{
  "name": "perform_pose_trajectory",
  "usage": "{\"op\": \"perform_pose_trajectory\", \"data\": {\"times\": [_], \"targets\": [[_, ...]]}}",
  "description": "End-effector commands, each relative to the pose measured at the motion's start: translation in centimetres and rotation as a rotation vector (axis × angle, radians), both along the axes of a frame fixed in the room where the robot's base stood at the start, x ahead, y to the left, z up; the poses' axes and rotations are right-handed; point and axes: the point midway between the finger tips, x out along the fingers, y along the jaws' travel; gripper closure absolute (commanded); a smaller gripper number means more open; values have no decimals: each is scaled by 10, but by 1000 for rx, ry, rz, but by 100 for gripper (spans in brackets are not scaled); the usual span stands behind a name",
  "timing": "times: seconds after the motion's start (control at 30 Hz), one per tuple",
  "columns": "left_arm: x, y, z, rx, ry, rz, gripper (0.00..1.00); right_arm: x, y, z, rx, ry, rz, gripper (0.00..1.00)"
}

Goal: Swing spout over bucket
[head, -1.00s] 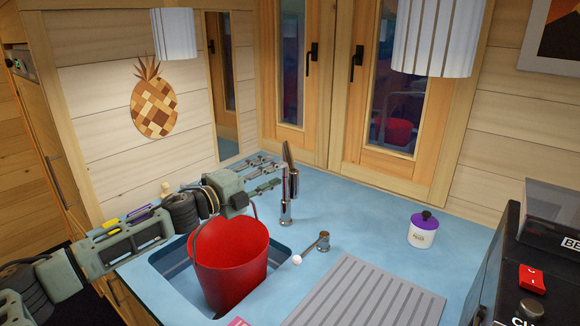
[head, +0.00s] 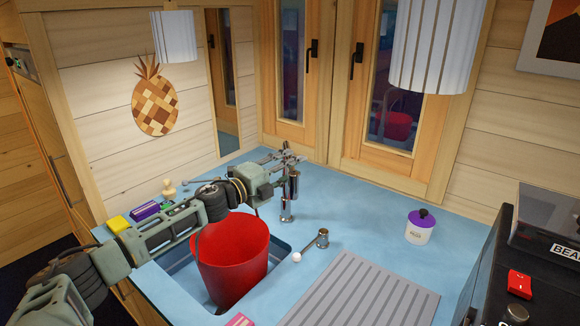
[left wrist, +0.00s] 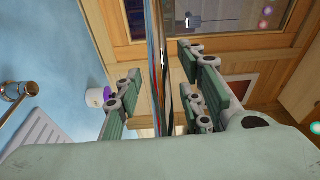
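The red bucket (head: 232,262) stands upright in the sink (head: 182,268). The chrome tap (head: 288,205) rises from the blue counter behind and right of the bucket. Its spout is partly hidden by my left gripper (head: 287,157) in the head view. In the left wrist view the chrome spout (left wrist: 158,45) passes between the green finger pads of my left gripper (left wrist: 160,100). The fingers are apart, with a visible gap on the left side of the spout; contact on the right side is unclear. My right gripper is not in view.
A chrome lever (head: 321,239) with a white knob sits right of the bucket. A purple-lidded jar (head: 420,227) stands on the counter. A yellow sponge (head: 118,224) and other small items lie left. A black appliance (head: 490,275) is at right; the window (head: 395,90) is behind.

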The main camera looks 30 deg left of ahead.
Motion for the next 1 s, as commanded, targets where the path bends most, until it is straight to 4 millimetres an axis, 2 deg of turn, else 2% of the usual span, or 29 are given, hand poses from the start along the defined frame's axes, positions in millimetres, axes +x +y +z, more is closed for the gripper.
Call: {"op": "perform_pose_trajectory", "data": {"times": [0.07, 0.47, 1.0], "targets": [[0, 0, 0, 0, 0, 0, 65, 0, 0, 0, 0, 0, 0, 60], [0, 0, 0, -1, 0, 0, 100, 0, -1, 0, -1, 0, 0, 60], [-2, 2, -2, -3, 3, -9, 100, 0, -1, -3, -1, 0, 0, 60]]}}
